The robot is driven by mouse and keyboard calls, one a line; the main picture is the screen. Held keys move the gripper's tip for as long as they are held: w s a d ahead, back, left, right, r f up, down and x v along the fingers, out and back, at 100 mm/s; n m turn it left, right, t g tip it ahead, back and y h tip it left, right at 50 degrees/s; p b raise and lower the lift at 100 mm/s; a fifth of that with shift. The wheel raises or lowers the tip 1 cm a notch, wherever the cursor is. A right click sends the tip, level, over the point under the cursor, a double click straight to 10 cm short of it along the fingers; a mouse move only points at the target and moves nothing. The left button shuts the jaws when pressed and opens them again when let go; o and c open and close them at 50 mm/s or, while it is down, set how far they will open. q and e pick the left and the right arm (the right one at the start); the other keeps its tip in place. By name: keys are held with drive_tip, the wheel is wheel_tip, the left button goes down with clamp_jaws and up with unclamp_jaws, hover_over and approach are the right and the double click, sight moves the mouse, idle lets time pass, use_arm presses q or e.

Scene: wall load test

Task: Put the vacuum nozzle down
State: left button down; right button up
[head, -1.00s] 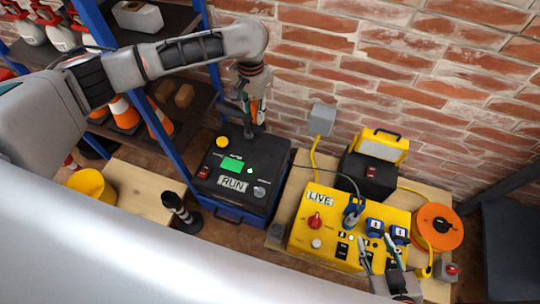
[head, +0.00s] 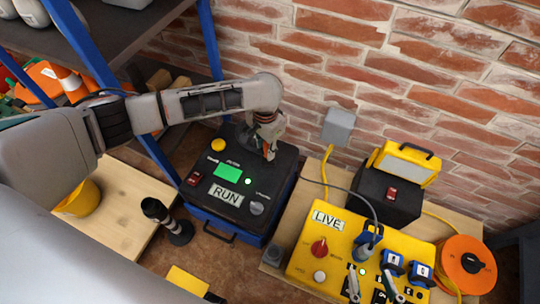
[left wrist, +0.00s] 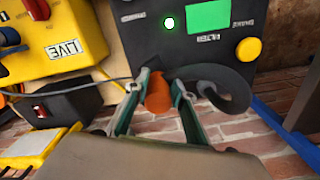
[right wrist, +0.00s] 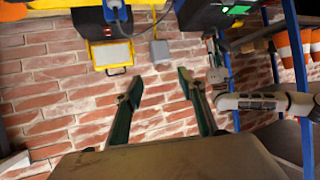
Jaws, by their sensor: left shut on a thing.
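The orange-brown vacuum nozzle (left wrist: 158,92) is between the fingers of my left gripper (left wrist: 157,88) in the left wrist view, with a black hose (left wrist: 235,85) curving beside it. My left gripper (head: 268,148) is shut on it, over the back right part of the black vacuum unit (head: 285,185) marked RUN. The nozzle is mostly hidden in the head view, and I cannot tell whether it touches the unit. My right gripper (right wrist: 160,85) is open and empty in the right wrist view. Its fingertips (head: 372,283) also show in the head view, over the yellow LIVE panel.
The yellow LIVE panel (head: 308,262) with plugs stands right of the unit. A black upright holder (head: 170,220) stands front left. A brick wall is behind.

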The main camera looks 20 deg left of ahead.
sight(266, 160)
use_arm(q)
drive_tip(key=shift+f+b, duration=0.3)
drive_tip(key=shift+f, duration=0.65)
drive_tip(key=f+b, duration=0.2)
drive_tip(key=f, duration=0.2)
drive_tip(key=shift+s, duration=0.2)
drive_tip(key=shift+w+f, duration=0.1)
drive_tip(key=shift+f, duration=0.1)
drive_tip(key=shift+w+r, duration=0.2)
drive_tip(key=shift+r, duration=0.15)
drive_tip(key=shift+f, duration=0.1)
use_arm(e)
drive_tip(key=a+m, duration=0.2)
drive_tip(key=a, duration=0.1)
drive_tip(key=shift+r+y, duration=0.3)
drive_tip(key=shift+r, duration=0.05)
use_arm(q)
drive_tip(key=c, duration=1.7)
unclamp_jaws()
drive_tip(key=shift+f, duration=0.1)
use_arm(e)
drive_tip(key=shift+f, duration=0.1)
